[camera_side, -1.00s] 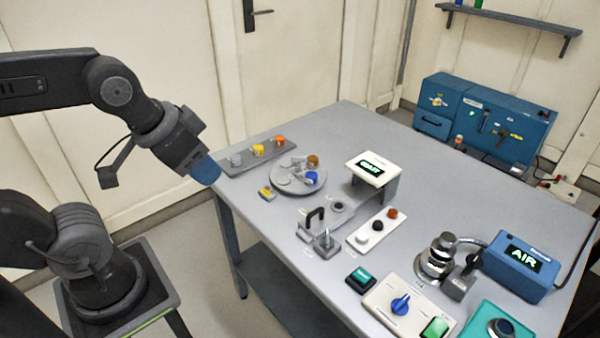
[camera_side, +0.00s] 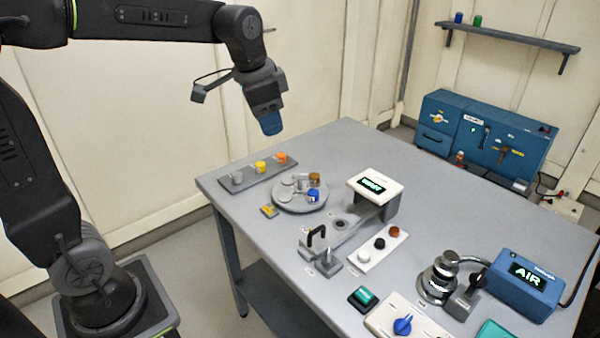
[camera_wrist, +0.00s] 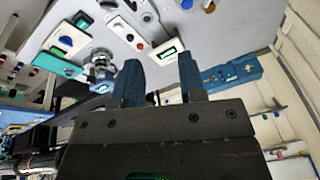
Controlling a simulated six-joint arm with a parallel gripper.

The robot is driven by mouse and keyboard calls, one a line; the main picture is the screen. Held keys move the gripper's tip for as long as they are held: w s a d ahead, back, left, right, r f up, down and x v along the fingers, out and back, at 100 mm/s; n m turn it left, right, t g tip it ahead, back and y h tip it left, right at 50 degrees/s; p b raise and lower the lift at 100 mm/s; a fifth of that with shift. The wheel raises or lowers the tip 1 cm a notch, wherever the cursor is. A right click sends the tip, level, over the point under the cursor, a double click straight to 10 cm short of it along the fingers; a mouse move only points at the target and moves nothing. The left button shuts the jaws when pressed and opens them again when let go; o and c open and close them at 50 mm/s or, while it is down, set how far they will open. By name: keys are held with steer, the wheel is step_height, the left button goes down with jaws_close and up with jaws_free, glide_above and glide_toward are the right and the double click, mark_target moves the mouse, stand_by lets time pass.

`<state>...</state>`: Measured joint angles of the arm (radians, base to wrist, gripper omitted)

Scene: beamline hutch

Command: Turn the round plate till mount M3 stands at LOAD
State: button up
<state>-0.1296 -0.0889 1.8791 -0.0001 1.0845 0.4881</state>
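The round grey plate (camera_side: 287,205) lies on the table's left part in the side view. A brown-gold mount (camera_side: 314,179) and a blue mount (camera_side: 313,196) stand on its right side; pale round seats show on its left. A small yellow tag (camera_side: 269,211) sits at its front left edge. I cannot read which mount is M3 or where LOAD is marked. My gripper (camera_side: 271,127) hangs in the air above and behind the plate, clear of it. In the wrist view, its two blue fingers (camera_wrist: 160,70) stand apart with nothing between them.
A grey strip (camera_side: 248,181) with grey, yellow and orange pieces lies behind the plate. A white-topped display stand (camera_side: 376,184) rises to its right. A black-handled fixture (camera_side: 316,238) stands in front. The air around my gripper is free.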

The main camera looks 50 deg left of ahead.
steer(key=w+a+f+m+g, duration=0.2)
steer(key=w+a+f, duration=0.25)
steer(key=w, duration=0.55)
steer(key=m+g, duration=0.1)
steer(key=m, duration=0.2)
glide_above(300, 174)
step_height(300, 174, down, 8)
step_height(300, 174, down, 13)
steer(key=shift+r, duration=0.1)
steer(key=shift+c, duration=0.5)
jaws_close()
